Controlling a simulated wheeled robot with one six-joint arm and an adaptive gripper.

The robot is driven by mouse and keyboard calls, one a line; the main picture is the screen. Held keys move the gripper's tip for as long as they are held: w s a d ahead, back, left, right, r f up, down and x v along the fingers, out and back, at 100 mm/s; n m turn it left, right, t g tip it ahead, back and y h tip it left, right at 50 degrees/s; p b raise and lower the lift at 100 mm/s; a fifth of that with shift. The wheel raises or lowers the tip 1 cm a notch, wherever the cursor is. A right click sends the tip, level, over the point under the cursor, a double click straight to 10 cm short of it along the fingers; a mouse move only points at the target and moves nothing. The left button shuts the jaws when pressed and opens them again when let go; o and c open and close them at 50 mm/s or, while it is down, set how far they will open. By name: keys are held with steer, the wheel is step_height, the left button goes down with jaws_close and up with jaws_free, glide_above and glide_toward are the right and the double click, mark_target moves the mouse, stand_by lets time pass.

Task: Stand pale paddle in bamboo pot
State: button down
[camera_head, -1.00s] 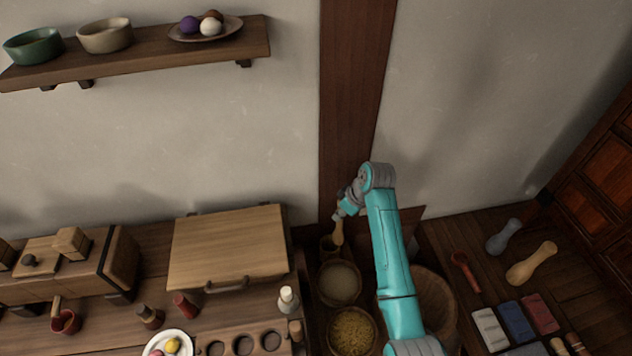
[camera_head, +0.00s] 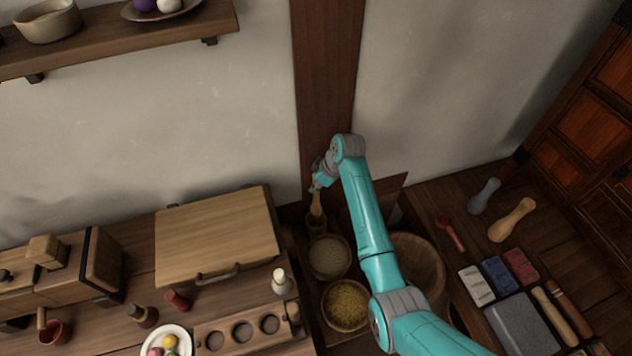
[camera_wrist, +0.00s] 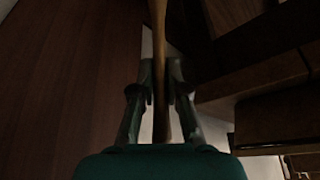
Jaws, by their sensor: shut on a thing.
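My gripper (camera_head: 316,187) is shut on the pale paddle (camera_head: 316,206) and holds it roughly upright, low at the back by the dark wall post. The wrist view shows the paddle's long light-brown shaft (camera_wrist: 160,45) between my two fingers (camera_wrist: 160,90). The bamboo pot (camera_head: 316,226) is a small brown cup directly below the paddle. The paddle's lower end overlaps the pot's mouth in the head view. I cannot tell how deep it sits inside, and the pot does not show clearly in the dark wrist view.
A bowl of pale grain (camera_head: 329,257) and a bowl of yellow grain (camera_head: 346,305) stand in front of the pot. A large wooden tub (camera_head: 418,262) is partly behind my arm. A wooden board (camera_head: 215,238) lies left. The wall post (camera_head: 325,90) rises close behind.

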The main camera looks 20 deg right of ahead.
mark_target(316, 202)
steer(key=shift+f, duration=4.8)
steer(key=c, duration=1.1)
jaws_free()
steer(key=v, duration=1.2)
